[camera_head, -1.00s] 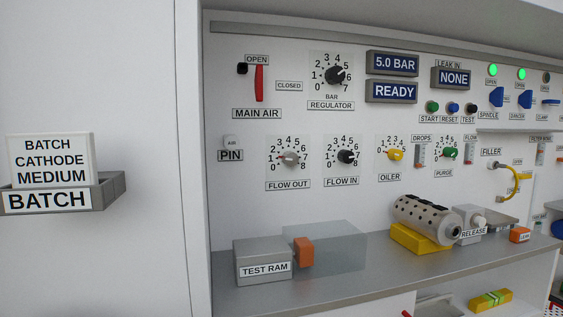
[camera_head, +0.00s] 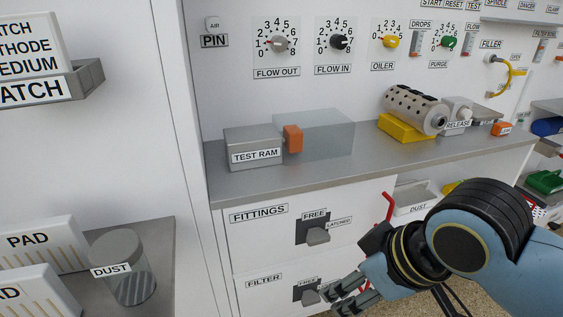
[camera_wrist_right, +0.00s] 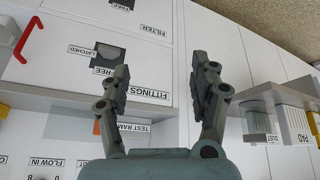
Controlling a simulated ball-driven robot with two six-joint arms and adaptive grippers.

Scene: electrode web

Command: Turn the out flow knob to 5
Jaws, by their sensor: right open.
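The FLOW OUT knob (camera_head: 279,43) is a grey dial on the upper panel, with numbers around it. Its red pointer mark faces left, close to the 1. My right gripper (camera_head: 338,298) is low in front of the drawer fronts, well below the knob and apart from it. In the right wrist view the right gripper (camera_wrist_right: 160,66) has its two fingers spread with nothing between them. The knob itself is not clear in the wrist view. My left gripper is in neither view.
The black FLOW IN knob (camera_head: 340,42) is right of FLOW OUT, then the yellow OILER knob (camera_head: 390,41). Below, the shelf holds the TEST RAM block (camera_head: 254,146) and a perforated cylinder (camera_head: 414,108). The FITTINGS drawer (camera_head: 270,235) is under the shelf. A red handle (camera_head: 388,207) sticks out nearby.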

